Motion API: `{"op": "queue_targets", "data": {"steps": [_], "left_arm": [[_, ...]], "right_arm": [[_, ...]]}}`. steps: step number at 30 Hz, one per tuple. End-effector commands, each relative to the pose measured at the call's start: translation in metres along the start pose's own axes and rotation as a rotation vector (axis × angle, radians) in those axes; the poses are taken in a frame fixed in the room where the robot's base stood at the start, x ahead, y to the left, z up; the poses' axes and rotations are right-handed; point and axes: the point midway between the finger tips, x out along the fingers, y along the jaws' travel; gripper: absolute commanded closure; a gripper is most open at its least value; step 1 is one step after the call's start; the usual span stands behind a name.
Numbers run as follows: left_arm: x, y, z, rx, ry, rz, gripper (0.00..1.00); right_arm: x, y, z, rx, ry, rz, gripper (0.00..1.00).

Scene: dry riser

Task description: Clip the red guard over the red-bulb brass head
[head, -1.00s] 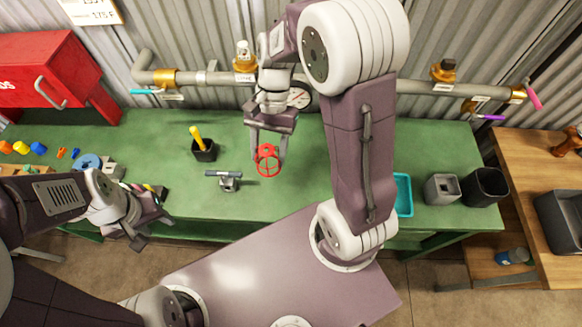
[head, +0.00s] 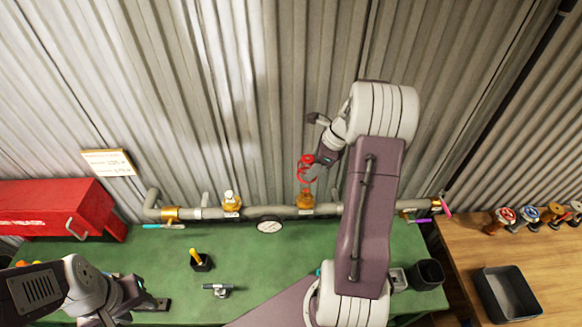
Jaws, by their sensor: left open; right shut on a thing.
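The red guard (head: 306,175) is a small open cage. My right gripper (head: 317,166) is shut on it and holds it up in front of the corrugated wall. The guard appears just above the right brass fitting (head: 305,200) on the grey pipe; I cannot tell whether they touch. Any head on this fitting is too small and partly covered to make out, and I see no bulb colour. The left brass fitting (head: 231,204) carries a pale-topped head (head: 229,195). My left gripper (head: 128,298) is open and empty over the bench's left side.
The grey pipe (head: 180,213) runs along the wall behind the green bench (head: 160,255), with a round gauge (head: 269,226) between the fittings. A red cabinet (head: 50,208) stands at left. A black cup (head: 201,262) and a small clamp stand (head: 217,290) are on the bench.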

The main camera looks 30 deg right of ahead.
Motion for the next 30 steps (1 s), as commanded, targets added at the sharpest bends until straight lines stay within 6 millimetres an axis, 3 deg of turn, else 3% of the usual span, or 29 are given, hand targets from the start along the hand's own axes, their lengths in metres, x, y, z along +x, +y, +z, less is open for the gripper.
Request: {"op": "queue_targets", "data": {"steps": [14, 30], "left_arm": [[-0.005, 0.000, 0.000, 0.000, 0.000, 0.000, 0.56], [0.034, -0.001, 0.004, 0.000, 0.000, 0.000, 0.56]], "right_arm": [[-0.003, 0.000, -0.002, -0.002, -0.006, -0.003, 0.90], [0.049, 0.001, -0.023, -0.003, -0.005, -0.004, 0.90]]}}
